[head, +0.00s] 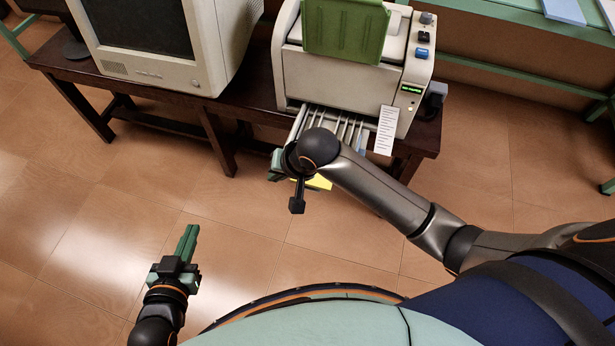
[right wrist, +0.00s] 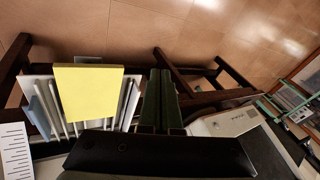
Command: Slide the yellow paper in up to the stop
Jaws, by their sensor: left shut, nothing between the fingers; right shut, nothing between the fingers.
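The yellow paper (right wrist: 88,92) lies over the slotted rack in the right wrist view, its near end projecting beyond the rack. In the head view only a small strip of the paper (head: 320,182) shows below my right wrist. The pale slotted rack (head: 345,124) is at the lower front of the beige machine (head: 335,80). My right gripper (right wrist: 162,72) is shut and empty, beside the paper and apart from it. My wrist mostly hides this gripper (head: 277,165) in the head view. My left gripper (head: 189,230) is shut and empty over the floor.
The machine stands on a dark wooden table (head: 160,92), next to a beige monitor (head: 150,45). A green tray (head: 345,30) tops the machine, and a printed white label (head: 385,130) hangs at its front right. The floor (head: 80,200) around my left gripper is clear.

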